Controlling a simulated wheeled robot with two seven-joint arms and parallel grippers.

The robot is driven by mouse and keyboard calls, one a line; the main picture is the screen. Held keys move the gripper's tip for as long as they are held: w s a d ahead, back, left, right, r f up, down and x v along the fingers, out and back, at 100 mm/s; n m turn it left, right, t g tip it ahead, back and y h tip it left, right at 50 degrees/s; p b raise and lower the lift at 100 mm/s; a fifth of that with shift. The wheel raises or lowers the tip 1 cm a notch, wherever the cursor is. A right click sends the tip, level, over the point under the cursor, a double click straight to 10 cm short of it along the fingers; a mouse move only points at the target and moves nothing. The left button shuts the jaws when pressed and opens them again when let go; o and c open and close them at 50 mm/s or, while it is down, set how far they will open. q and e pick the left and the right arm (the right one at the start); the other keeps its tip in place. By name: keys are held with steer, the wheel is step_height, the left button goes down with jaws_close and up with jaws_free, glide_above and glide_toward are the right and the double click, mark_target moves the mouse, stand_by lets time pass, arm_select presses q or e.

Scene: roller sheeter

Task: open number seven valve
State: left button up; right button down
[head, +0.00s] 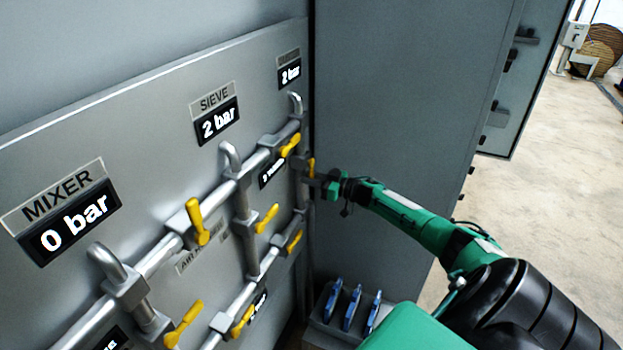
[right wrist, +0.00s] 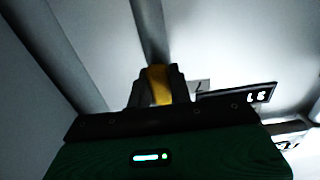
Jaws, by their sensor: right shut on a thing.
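A grey panel carries silver pipes with several yellow valve handles. My right gripper (head: 318,184) reaches in from the right to the far end of the panel. It is shut on a yellow valve handle (head: 311,168), which also shows between the fingers in the right wrist view (right wrist: 159,84). Other yellow handles are at the upper pipe (head: 290,145), the middle (head: 267,218) and below (head: 295,241). I cannot read a valve number on the held handle. My left gripper is not in view.
Displays read MIXER 0 bar (head: 68,228), SIEVE 2 bar (head: 216,122) and another 2 bar (head: 289,72). A grey cabinet (head: 400,90) stands close behind my right arm. A grey holder with blue-handled items (head: 352,307) is below. Open floor (head: 560,160) lies at right.

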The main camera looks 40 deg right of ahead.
steer(key=c, duration=1.3)
jaws_free()
steer(key=shift+o, duration=0.2)
steer(key=b+v, duration=0.3)
steer(key=v, duration=1)
steer(key=shift+s, duration=0.35)
steer(key=shift+d+f, duration=0.1)
steer(key=shift+d, duration=0.05)
